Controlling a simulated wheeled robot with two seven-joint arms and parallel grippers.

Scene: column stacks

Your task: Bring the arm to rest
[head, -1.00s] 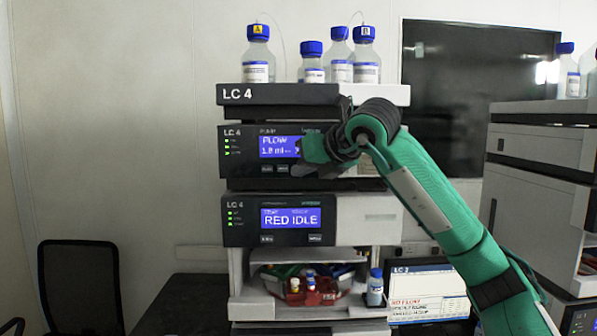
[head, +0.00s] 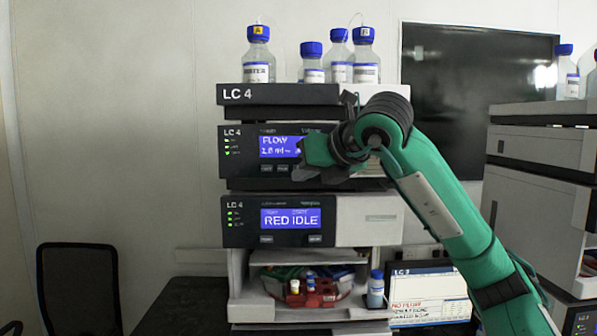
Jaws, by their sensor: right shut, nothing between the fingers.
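My right arm comes in from the lower right, with a green sleeve. Its right gripper (head: 306,158) is shut and empty, in front of the right part of the upper LC 4 module (head: 240,170). It covers part of that module's blue screen (head: 278,147), which reads FLOW. I cannot tell whether the fingertips touch the panel. Below it, the second LC 4 module (head: 365,225) shows RED IDLE on its screen (head: 290,218). My left gripper is not in view.
Several blue-capped bottles (head: 258,60) stand on top of the stack. An open shelf (head: 285,257) below holds a red rack with vials (head: 312,292) and a small bottle (head: 375,290). A monitor (head: 430,295) stands to its right. Another stack (head: 540,150) is at the right; a chair (head: 78,290) is lower left.

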